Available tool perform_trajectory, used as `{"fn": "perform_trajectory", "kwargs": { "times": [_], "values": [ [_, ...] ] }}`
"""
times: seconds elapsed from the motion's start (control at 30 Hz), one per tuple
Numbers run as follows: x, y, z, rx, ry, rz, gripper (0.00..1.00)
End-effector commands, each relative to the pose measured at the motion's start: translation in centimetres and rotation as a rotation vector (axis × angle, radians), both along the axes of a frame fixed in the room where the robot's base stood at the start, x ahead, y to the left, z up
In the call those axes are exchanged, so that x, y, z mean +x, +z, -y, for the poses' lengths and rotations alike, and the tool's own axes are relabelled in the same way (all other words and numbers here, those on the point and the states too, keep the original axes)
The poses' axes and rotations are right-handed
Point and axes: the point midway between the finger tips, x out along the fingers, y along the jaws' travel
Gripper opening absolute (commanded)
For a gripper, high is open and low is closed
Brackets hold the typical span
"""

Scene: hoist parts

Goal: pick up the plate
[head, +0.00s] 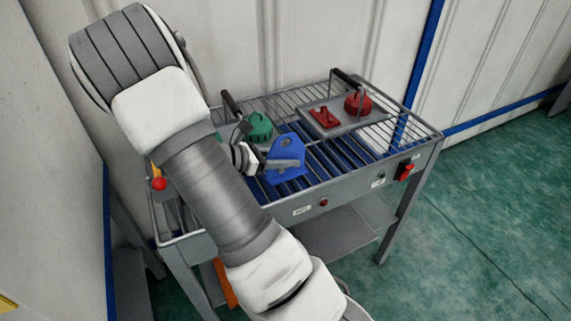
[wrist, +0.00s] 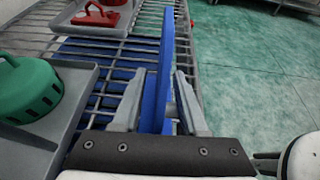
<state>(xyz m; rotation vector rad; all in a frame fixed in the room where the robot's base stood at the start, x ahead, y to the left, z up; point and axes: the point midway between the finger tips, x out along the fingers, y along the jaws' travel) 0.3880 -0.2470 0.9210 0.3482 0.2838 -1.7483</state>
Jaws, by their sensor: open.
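The blue plate (head: 287,150) has a round hole near its top and stands upright on the rack of the cart in the head view. In the wrist view the plate (wrist: 166,60) shows nearly edge-on, as a tall thin strip. My gripper (wrist: 158,98) is open, with one finger on each side of the plate. A gap shows on the left side; on the right the finger is close, and I cannot tell if it touches. In the head view my gripper (head: 284,164) is at the plate's front face and hides part of it.
The cart (head: 330,195) has a wire rack over blue bars. A grey tray with a green round part (head: 258,127) is close left of the plate. Another tray (head: 345,122) holds red parts behind right. A red switch (head: 405,170) is on the front panel.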

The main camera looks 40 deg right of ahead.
Motion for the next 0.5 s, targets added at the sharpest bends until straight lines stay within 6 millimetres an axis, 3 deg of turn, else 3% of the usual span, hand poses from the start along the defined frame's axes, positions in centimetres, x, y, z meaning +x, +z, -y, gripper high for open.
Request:
{"fn": "perform_trajectory", "kwargs": {
  "times": [0.2,0.43,0.5],
  "values": [
    [-0.01,0.0,0.04,0.0,0.0,0.0,0.41],
    [0.01,0.01,0.02,0.0,0.001,0.0,0.0],
    [0.01,0.01,0.02,0.0,0.0,0.0,0.0]
  ]
}}
